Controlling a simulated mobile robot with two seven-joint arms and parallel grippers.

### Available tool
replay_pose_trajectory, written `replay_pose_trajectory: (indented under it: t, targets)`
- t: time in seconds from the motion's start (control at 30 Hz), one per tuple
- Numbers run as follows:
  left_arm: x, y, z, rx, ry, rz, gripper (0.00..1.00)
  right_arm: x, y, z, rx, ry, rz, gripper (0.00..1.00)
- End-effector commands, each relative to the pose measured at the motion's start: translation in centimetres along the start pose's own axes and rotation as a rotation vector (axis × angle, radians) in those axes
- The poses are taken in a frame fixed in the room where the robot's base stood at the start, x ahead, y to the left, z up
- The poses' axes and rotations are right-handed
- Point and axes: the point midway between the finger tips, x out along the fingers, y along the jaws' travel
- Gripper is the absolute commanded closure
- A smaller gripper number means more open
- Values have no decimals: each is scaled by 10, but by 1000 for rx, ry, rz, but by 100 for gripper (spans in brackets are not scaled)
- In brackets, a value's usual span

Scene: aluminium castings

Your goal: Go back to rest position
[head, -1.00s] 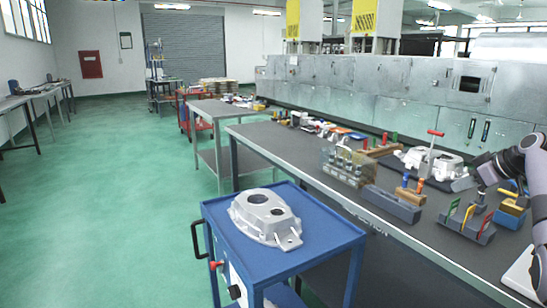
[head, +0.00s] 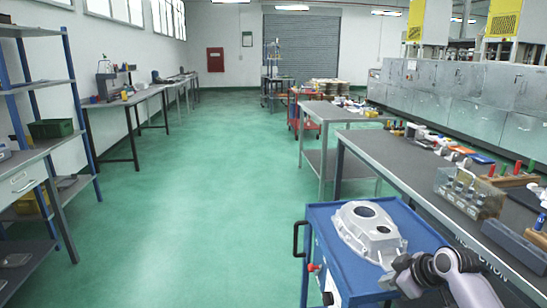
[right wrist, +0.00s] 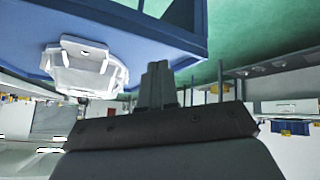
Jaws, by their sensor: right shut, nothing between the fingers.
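My right gripper (head: 392,279) is at the lower right of the head view, by the right front part of the blue cart (head: 328,226). In the right wrist view its two fingers (right wrist: 158,80) are together, with nothing between them. A grey aluminium casting (head: 367,232) lies on the cart top, just beyond the gripper in the head view. It also shows in the right wrist view (right wrist: 85,68), to the left of the fingers and apart from them. My left gripper is in neither view.
A long grey workbench (head: 400,168) with racks and hand tools stands right of the cart. A second grey table (head: 335,112) stands behind it. A shelf unit (head: 40,150) is at the left. The green floor (head: 200,190) between is clear.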

Motion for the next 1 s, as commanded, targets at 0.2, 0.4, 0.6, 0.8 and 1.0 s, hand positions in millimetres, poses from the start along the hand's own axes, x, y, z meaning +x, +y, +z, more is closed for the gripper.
replay_pose_trajectory:
  t: [0.2,0.4,0.6,0.8,1.0]
  targets:
    - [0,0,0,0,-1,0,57,-17,76,-25,173,174,403,100]
    - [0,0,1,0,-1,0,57,-52,118,-56,230,413,647,100]
    - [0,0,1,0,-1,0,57,-75,124,-78,222,621,744,100]
    - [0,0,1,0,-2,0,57,-29,56,-27,236,545,641,100]
    - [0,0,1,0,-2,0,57,5,-28,33,267,466,527,100]
